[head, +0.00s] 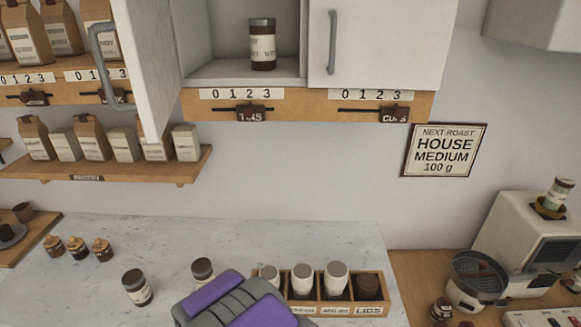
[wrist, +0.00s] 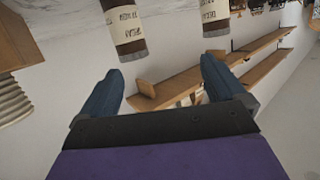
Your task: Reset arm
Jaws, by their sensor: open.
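My gripper (wrist: 160,80) is open in the wrist view, with its two blue-grey fingers spread wide apart. Nothing is held between them. In the head view my purple and grey arm end (head: 235,303) shows at the bottom middle, over the front of the marble counter (head: 120,240); its fingertips cannot be made out there. Two labelled jars, one (wrist: 126,30) and another (wrist: 215,18), show upside down in the wrist view, beyond the fingers.
A wooden caddy (head: 345,310) with white-topped containers is right of my arm. Three small bottles (head: 77,248) stand at left. Above, a cabinet holds a jar (head: 262,44); its left door (head: 148,60) hangs open. A coffee machine (head: 530,240) is at right.

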